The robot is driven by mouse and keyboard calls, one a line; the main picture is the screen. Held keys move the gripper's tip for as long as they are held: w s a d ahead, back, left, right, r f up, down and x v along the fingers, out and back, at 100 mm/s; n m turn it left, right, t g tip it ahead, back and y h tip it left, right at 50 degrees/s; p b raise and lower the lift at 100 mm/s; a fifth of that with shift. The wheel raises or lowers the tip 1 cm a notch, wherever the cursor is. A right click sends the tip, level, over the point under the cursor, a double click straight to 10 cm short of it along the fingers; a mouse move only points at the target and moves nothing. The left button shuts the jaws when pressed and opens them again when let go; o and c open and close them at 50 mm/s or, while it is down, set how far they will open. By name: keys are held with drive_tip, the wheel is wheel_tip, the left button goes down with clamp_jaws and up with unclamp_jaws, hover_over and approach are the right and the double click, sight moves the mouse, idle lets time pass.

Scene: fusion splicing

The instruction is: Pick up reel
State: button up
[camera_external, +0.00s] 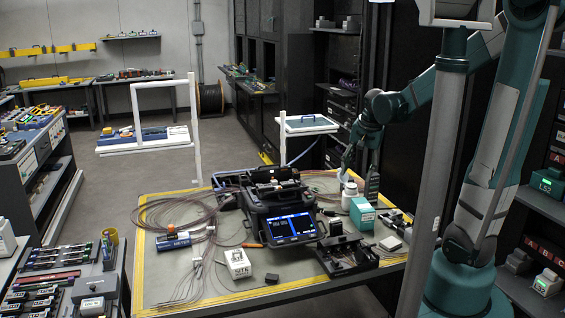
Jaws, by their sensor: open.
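I cannot tell for sure which thing is the reel. A dark cable reel (209,100) stands on the floor at the back, against the wall. A loose coil of thin reddish fiber (165,211) lies on the left part of the work table, next to a blue and white box (174,241). My gripper (357,172) points down over the right back part of the table, open, close to a white bottle (349,194). I see nothing held in it. The fingertips are small and partly merge with the dark things behind them.
A black splicer (280,210) with a lit screen fills the table's middle. A teal box (362,213), a black fixture (345,254) and a white box (237,263) stand around it. A white frame (195,130) rises at the table's back left. The front edge has some free room.

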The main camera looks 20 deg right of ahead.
drive_tip(key=w+a+f+m+g+b, duration=0.15)
drive_tip(key=w+f+m, duration=0.35)
drive_tip(key=f, duration=0.5)
drive_tip(key=m+g, duration=0.2)
hover_over(335, 219)
drive_tip(key=shift+t, duration=0.25)
wheel_tip(335, 219, down, 8)
drive_tip(key=shift+f, duration=0.45)
drive_tip(key=shift+f, duration=0.15)
drive_tip(key=shift+f+b, duration=0.45)
drive_tip(key=shift+f, duration=0.7)
drive_tip(key=shift+f+b, duration=0.55)
drive_tip(key=shift+f, duration=2.05)
drive_tip(key=shift+c, duration=0.7)
